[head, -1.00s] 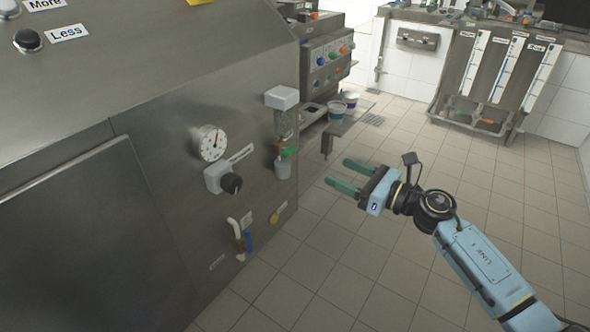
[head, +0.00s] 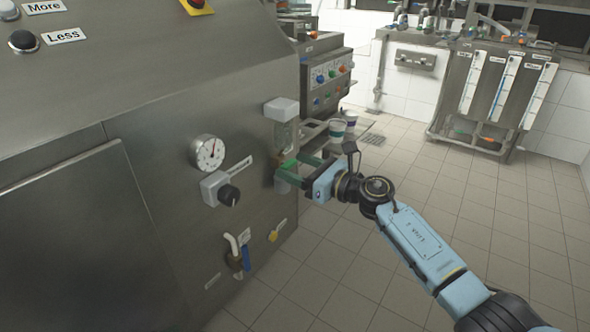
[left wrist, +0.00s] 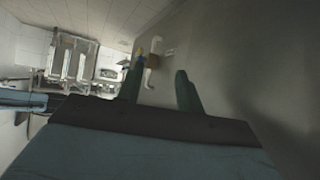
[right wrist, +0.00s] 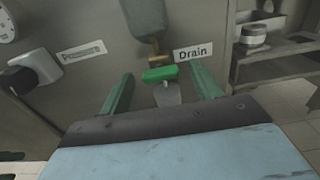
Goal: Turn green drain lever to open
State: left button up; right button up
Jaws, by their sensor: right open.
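The green drain lever (right wrist: 160,74) lies roughly level under a cloudy sight tube on the steel machine front, beside the "Drain" label (right wrist: 193,51). In the head view the lever (head: 288,163) is partly mixed with my green fingers. My right gripper (right wrist: 165,83) is open and faces the panel, its fingers to the left and right of the lever. The lever shows between them, a little beyond the tips; contact cannot be told. My left gripper (left wrist: 158,80) is open and empty near a steel surface, outside the head view.
A gauge (head: 208,152) and black knob (head: 229,194) sit left of the lever. A white pipe with a blue handle (head: 245,258) is below. Cups (head: 337,130) stand on a shelf behind. The tiled floor to the right is clear.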

pick_arm(q)
jog(key=shift+w+d+r+t, duration=0.2)
jog(key=shift+w+r+t, duration=0.15)
jog(key=shift+r+t, duration=0.1)
pick_arm(e)
jog(key=shift+w+a, duration=0.2)
jog(key=shift+a, duration=0.1)
jog(key=c, duration=1)
pick_arm(q)
jog(key=shift+f, duration=0.1)
